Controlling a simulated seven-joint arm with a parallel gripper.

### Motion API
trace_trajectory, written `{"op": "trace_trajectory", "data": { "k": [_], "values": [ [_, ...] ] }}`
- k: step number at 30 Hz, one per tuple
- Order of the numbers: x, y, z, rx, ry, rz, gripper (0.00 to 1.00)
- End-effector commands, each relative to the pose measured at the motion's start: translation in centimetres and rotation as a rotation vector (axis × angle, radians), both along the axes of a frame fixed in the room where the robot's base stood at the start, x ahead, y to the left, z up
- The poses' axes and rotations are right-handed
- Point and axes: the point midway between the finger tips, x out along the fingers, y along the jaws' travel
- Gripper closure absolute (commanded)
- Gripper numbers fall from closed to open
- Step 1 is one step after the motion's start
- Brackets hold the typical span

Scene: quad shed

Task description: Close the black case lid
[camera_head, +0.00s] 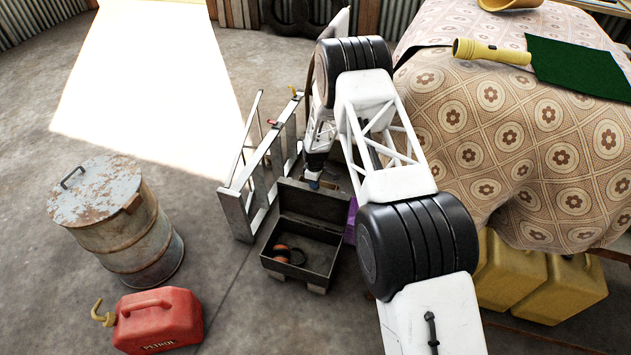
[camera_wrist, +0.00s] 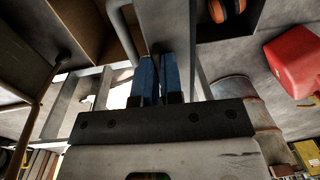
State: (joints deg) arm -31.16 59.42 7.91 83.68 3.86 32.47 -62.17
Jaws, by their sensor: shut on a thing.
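The black case (camera_head: 285,270) stands open on low supports near the middle of the head view. Its lid (camera_head: 313,204) stands up at the back of the box. Orange earmuffs (camera_head: 281,253) lie inside at the left; they also show at the top of the wrist view (camera_wrist: 226,8). My gripper (camera_head: 313,181) is at the top edge of the raised lid. In the wrist view its blue fingers (camera_wrist: 158,80) are closed on a thin dark part between them, which looks like the lid's edge or catch. The exact contact is partly hidden.
A metal stepladder (camera_head: 237,213) stands close left of the case. A rusty drum (camera_head: 150,245) and a red petrol can (camera_head: 165,322) are further left. A cloth-covered table (camera_head: 490,130) and yellow jerrycans (camera_head: 560,292) are right. Bare floor lies in front of the case.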

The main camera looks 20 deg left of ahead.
Motion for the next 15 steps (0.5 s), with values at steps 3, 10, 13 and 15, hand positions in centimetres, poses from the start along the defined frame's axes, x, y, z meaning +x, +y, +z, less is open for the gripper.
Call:
{"op": "trace_trajectory", "data": {
  "k": [3,10,13,15],
  "values": [
    [-1.2,0.0,0.3,-0.001,-0.038,0.002,1.0],
    [-3.5,-0.1,0.4,-0.001,-0.033,0.001,1.0],
    [-4.6,0.0,0.5,-0.001,-0.032,0.0,1.0],
    [-5.5,0.0,0.4,-0.001,-0.032,0.0,1.0]
  ]
}}
